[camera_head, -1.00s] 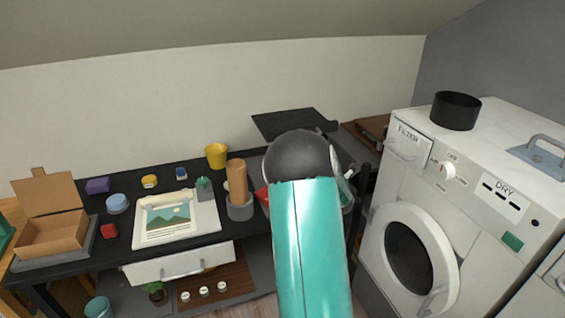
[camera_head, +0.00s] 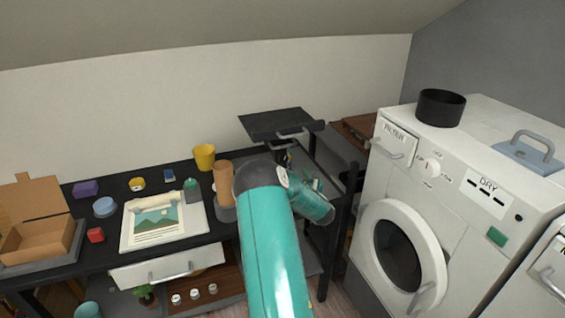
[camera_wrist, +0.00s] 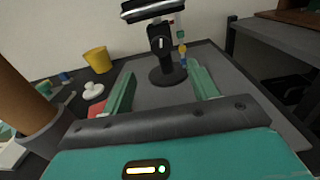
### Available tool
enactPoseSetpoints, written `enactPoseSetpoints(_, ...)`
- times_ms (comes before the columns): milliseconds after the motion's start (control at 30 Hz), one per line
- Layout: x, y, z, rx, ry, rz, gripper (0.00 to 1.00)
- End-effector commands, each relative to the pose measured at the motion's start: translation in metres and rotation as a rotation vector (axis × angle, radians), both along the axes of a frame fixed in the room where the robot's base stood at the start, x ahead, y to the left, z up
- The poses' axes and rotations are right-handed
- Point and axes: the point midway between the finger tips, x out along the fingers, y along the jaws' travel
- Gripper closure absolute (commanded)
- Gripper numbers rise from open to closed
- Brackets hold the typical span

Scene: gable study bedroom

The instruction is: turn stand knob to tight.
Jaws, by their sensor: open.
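In the wrist view a black stand (camera_wrist: 157,60) rises from a round base on a dark grey surface. Its knob (camera_wrist: 163,44), a dark disc with a pale upright mark, is on the post and faces me. A flat black head (camera_wrist: 155,10) with a bright edge tops the post, partly cut off. My gripper (camera_wrist: 162,88) is open and empty, its teal fingers spread to either side of the stand's base in the picture, below and short of the knob. In the head view my arm covers the post and knob; a flat black panel (camera_head: 280,122) shows above.
A brown cylinder in a grey holder (camera_wrist: 25,105) is close on the left in the wrist view, with a yellow cup (camera_wrist: 97,60) beyond. Small coloured pieces (camera_wrist: 182,48) are right of the post. The white dryer (camera_head: 460,190) stands to the right of the desk (camera_head: 75,255).

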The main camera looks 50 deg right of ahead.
Motion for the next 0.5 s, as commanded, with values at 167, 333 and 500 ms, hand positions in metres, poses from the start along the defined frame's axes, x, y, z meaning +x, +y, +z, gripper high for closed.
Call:
enactPoseSetpoints(167, 0.03, -0.019, 0.0, 0.0, -0.001, 0.0, 0.41)
enactPoseSetpoints(333, 0.059, -0.035, 0.0, 0.0, -0.001, 0.001, 0.41)
enactPoseSetpoints(500, 0.084, -0.048, 0.0, 0.002, -0.001, 0.002, 0.41)
